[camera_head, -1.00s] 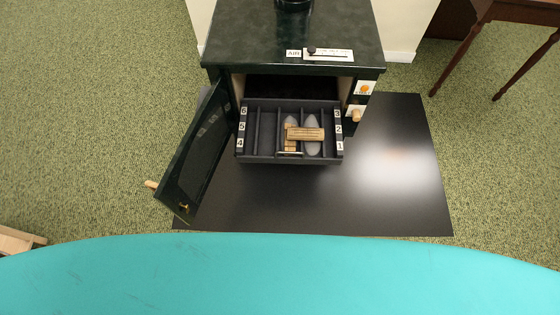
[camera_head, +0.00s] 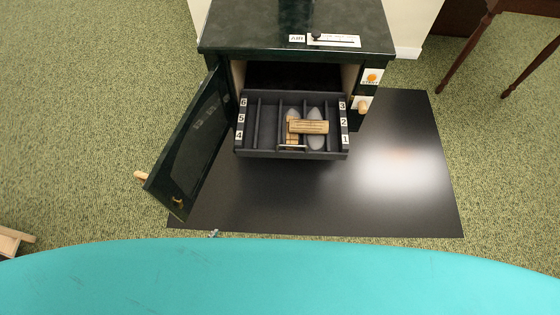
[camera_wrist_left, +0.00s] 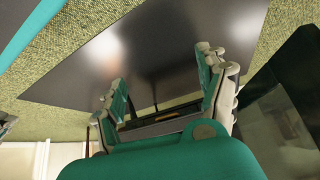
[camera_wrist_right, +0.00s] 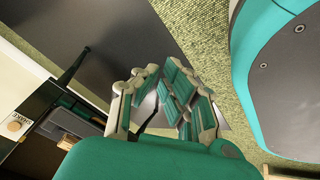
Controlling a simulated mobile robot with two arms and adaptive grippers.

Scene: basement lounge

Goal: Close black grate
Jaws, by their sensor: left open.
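The black grate (camera_head: 256,152) is a dark tray with slots and numbered sides, pulled out of the front of a dark green stove (camera_head: 292,25). A wooden block (camera_head: 308,126) and pale oval pieces lie in it. A silver handle (camera_head: 292,147) is at its front. My left gripper shows only as a fingertip (camera_head: 213,233) at the mat's front edge, apart from the grate; in the left wrist view it is open and empty (camera_wrist_left: 160,70), with the tray beyond.
The stove's glass door (camera_head: 190,145) stands open to the left of the grate. A black floor mat (camera_head: 390,190) lies under the stove. My teal base fills the bottom. A wooden table (camera_head: 510,25) stands at the upper right.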

